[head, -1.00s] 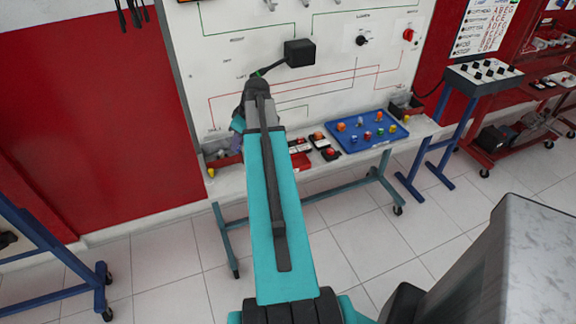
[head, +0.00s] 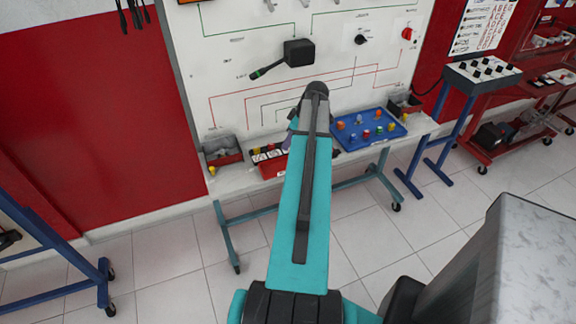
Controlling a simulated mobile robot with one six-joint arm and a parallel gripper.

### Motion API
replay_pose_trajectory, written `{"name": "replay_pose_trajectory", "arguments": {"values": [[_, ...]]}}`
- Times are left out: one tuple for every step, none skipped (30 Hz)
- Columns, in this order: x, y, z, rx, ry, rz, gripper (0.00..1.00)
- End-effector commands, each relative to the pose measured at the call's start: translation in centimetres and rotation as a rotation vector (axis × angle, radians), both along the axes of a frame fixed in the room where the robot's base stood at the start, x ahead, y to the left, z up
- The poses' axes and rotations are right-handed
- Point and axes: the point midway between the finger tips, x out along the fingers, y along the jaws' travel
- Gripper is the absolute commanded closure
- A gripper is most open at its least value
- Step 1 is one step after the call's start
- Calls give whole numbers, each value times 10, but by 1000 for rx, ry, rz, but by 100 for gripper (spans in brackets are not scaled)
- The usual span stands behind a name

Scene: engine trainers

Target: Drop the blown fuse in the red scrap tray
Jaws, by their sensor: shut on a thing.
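A shallow red tray (head: 270,171) stands at the front of the bench shelf, just left of my arm. Small black and white parts show behind it, and my arm covers its right side. A red-fronted bin (head: 224,159) stands further left; I cannot tell from its look which of the two is for scrap. My arm reaches up to the shelf between the red tray and the blue tray. My gripper's fingers are hidden behind the arm's end. The blown fuse is not visible.
The blue tray (head: 372,144) with several coloured parts lies right of my arm. Another bin (head: 404,104) stands at the shelf's right end. A black box with a green-tipped lever (head: 298,52) juts from the white panel. A blue stand (head: 465,95) is to the right.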

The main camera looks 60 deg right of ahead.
Motion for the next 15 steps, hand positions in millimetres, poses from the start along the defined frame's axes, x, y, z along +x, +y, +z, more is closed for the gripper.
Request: {"name": "replay_pose_trajectory", "arguments": {"values": [[0, 0, 0, 0, 0, 0, 100], [0, 0, 0, 0, 0, 0, 100], [0, 0, 0, 0, 0, 0, 100], [0, 0, 0, 0, 0, 0, 100], [0, 0, -1, 0, 0, 0, 100], [0, 0, -2, 0, 0, 0, 100], [0, 0, -3, 0, 0, 0, 100], [0, 0, -4, 0, 0, -1, 100], [0, 0, -5, 0, 0, -1, 100], [0, 0, -7, 0, 0, -1, 100], [0, 0, -9, 0, 0, -1, 100], [0, 0, -12, -1, 0, -1, 100], [0, 0, -14, -1, 0, -1, 100], [0, 0, -16, -1, 0, -1, 100], [0, 0, -20, -1, 0, -1, 100]]}}
